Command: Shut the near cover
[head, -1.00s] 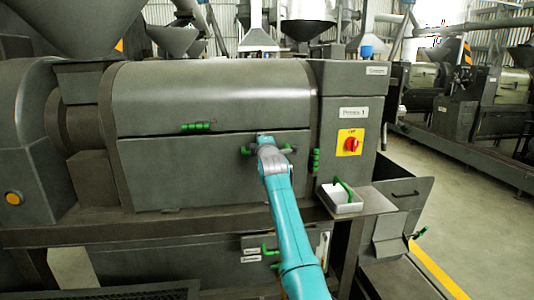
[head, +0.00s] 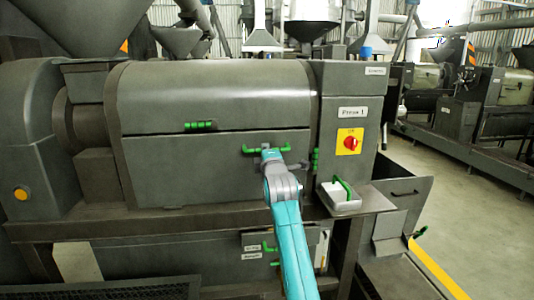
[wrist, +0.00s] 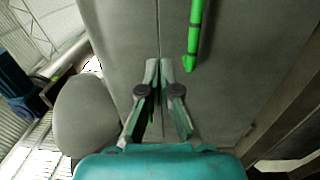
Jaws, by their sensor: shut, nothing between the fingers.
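The near cover (head: 190,172) is the flat grey lower front panel of Press 1. It stands upright below the curved upper cover (head: 215,95), with only a thin seam between them. It bears a green bar handle (head: 282,149) near its upper right. My gripper (head: 268,150) is at this handle in the head view, its fingers mostly hidden by my wrist. In the wrist view my gripper (wrist: 158,66) is shut and empty, its tips at the seam. The green handle (wrist: 194,40) is just to the right, apart from the fingers.
The upper cover has its own green handle (head: 201,126). Below is a dark frame beam (head: 150,219). Open floor lies to the right.

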